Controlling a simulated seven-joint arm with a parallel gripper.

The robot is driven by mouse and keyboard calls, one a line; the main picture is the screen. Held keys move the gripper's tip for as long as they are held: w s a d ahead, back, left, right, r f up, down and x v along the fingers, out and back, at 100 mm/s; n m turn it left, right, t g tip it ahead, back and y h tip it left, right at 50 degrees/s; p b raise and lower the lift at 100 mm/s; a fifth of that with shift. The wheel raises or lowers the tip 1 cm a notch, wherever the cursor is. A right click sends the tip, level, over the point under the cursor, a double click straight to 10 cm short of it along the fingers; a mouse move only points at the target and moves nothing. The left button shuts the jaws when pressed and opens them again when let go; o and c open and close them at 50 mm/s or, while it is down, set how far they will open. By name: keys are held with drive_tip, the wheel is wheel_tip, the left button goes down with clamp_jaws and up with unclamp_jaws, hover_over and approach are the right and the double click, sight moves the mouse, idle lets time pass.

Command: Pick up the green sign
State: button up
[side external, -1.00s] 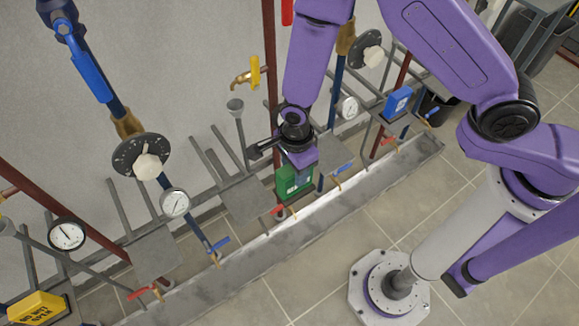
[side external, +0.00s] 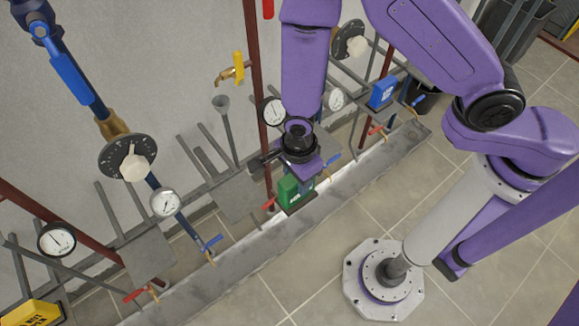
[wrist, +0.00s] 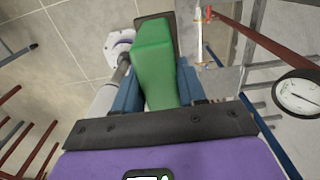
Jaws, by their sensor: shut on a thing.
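The green sign (side external: 288,190) is a small block with a dark base, in the middle of the side view, in front of the pipework by the wall. In the wrist view the green sign (wrist: 155,50) stands between two blue fingers. My gripper (side external: 297,178) is shut on it from above; the wrist view shows my gripper (wrist: 158,88) with a finger on each side of the sign. The dark base (wrist: 156,20) shows at the sign's far end. The sign appears held clear of the grey plates, though the side view does not show its height exactly.
A blue sign (side external: 383,93) stands on a plate at the right and a yellow sign (side external: 33,312) at the lower left. A bare grey plate (side external: 236,196) is left of my gripper. Gauges, valves and pipes line the wall. The tiled floor (side external: 335,240) in front is open.

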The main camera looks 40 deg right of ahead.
drive_tip(key=s, duration=1.2)
idle(0.3)
